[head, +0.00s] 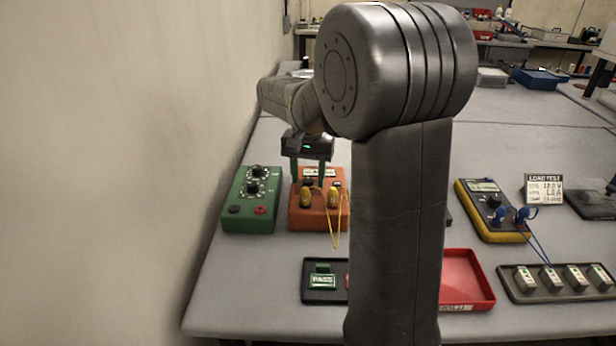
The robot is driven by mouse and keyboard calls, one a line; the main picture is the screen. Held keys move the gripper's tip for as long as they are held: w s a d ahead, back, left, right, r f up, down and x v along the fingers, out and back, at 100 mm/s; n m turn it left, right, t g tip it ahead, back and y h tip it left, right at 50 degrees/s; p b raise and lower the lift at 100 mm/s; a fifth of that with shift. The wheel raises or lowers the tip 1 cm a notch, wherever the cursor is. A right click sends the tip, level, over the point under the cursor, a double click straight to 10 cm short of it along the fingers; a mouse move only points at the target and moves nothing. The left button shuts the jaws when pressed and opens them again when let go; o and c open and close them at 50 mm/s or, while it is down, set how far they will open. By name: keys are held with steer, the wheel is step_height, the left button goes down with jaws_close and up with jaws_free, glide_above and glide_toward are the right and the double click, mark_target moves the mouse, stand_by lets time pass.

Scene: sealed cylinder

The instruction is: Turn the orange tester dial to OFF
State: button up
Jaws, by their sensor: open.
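The orange tester (320,222) sits on the grey table left of my arm, with a pale label or display on its upper part. Two yellow plugs (333,197) stand in its front with a yellow lead hanging from them. My gripper (308,181) is open, pointing down over the tester's upper left part. The dial's pointer and the OFF mark cannot be made out. Contact with the tester cannot be told.
A green box (251,213) with dials stands close left, near the wall. A yellow meter (490,215) stands right. My arm blocks the middle.

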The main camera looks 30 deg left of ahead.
steer(key=shift+f, duration=0.2)
steer(key=c, duration=1)
steer(key=shift+r+p, duration=0.1)
steer(key=shift+p, duration=0.2)
steer(key=n+p, duration=0.2)
steer(key=n, duration=0.2)
steer(key=shift+r, duration=0.1)
steer(key=shift+n+p, duration=1)
steer(key=shift+n, duration=0.9)
